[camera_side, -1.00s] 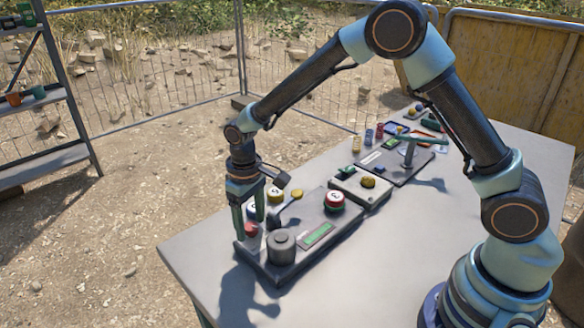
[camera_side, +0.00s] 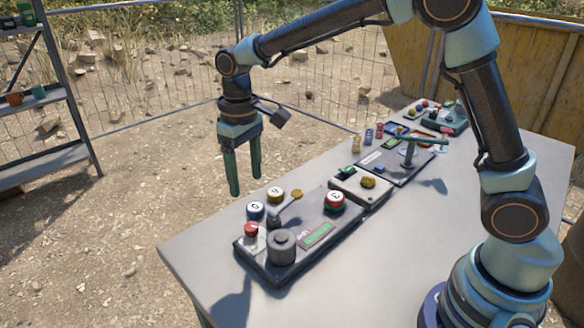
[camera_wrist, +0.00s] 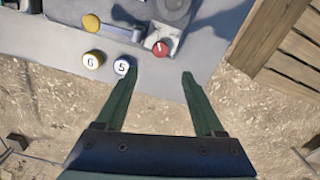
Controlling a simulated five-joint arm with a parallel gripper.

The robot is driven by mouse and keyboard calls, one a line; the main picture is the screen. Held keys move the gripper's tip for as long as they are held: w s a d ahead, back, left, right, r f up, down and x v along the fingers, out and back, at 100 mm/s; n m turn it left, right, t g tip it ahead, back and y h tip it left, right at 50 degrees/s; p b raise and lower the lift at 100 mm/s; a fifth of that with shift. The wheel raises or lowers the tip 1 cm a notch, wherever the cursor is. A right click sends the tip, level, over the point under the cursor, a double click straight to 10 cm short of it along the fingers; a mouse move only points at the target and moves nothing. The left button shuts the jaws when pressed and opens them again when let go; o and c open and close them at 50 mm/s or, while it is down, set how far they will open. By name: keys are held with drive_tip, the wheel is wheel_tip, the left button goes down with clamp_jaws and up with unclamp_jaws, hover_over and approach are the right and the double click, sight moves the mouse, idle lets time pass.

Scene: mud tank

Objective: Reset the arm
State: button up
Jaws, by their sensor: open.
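My gripper (camera_side: 244,184) has two green fingers that point down, apart and empty. In the side view it hangs in the air above and behind the near control panel (camera_side: 262,262), near the far edge of the table. A red button (camera_wrist: 160,48) on the panel lies just beyond the fingertips there. No finger appears to touch anything.
The panel carries a grey knob (camera_side: 281,246), a lever (camera_side: 288,207), a green display (camera_side: 318,235) and a red-and-green button (camera_side: 334,200). More control boxes (camera_side: 360,187) stand further along the table (camera_side: 400,250). A shelf rack (camera_side: 45,100) and wire fence are beyond the table.

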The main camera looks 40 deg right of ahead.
drive_tip(key=s+d+r+m+t, duration=0.1)
drive_tip(key=s+d+r+t, duration=0.1)
drive_tip(key=s+d+r, duration=0.2)
drive_tip(key=s+d+r+m+t, duration=0.1)
drive_tip(key=s+d+r+t, duration=0.2)
drive_tip(key=s+d, duration=0.6)
drive_tip(key=shift+s+r+m+t, duration=0.35)
drive_tip(key=shift+s+r, duration=0.2)
drive_tip(key=shift+s, duration=0.7)
